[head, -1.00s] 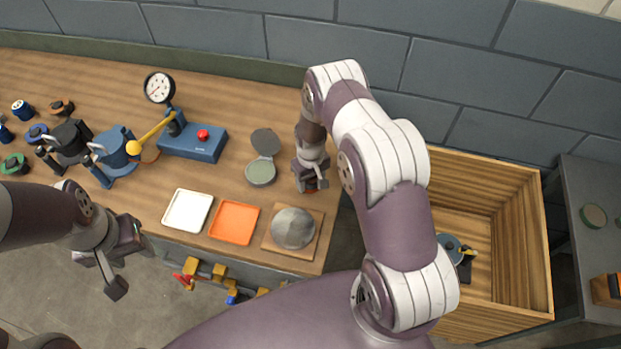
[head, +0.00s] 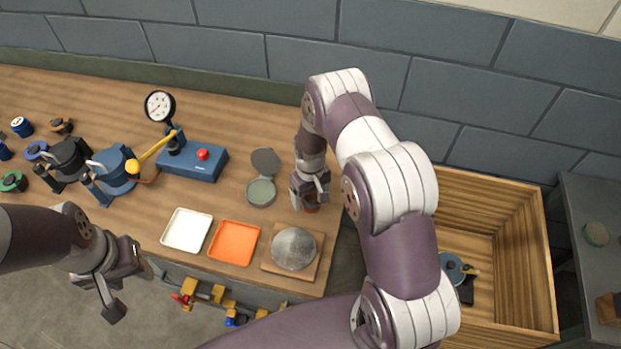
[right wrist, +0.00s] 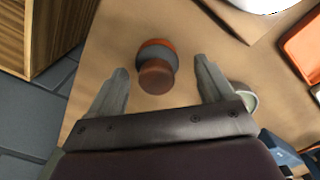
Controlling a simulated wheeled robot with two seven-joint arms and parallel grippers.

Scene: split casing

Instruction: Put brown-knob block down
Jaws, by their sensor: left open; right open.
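The brown-knob block (right wrist: 157,76) stands on the wooden table in the right wrist view, its round brown knob toward the camera and an orange and grey body below. My right gripper (right wrist: 163,82) is open, with one finger on each side of the block and visible gaps to both. In the head view the right gripper (head: 310,203) is over the table's right end, and only an orange-brown bit of the block (head: 311,210) shows beneath it. My left gripper (head: 127,281) is open and empty in front of the table's front edge.
A grey dome on a wooden board (head: 317,240), an orange tray (head: 234,261) and a white tray (head: 187,246) line the front edge. A round green-grey open case (head: 261,192) lies left of the right gripper. A blue gauge press (head: 190,164) stands behind. A wooden crate (head: 545,255) is at right.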

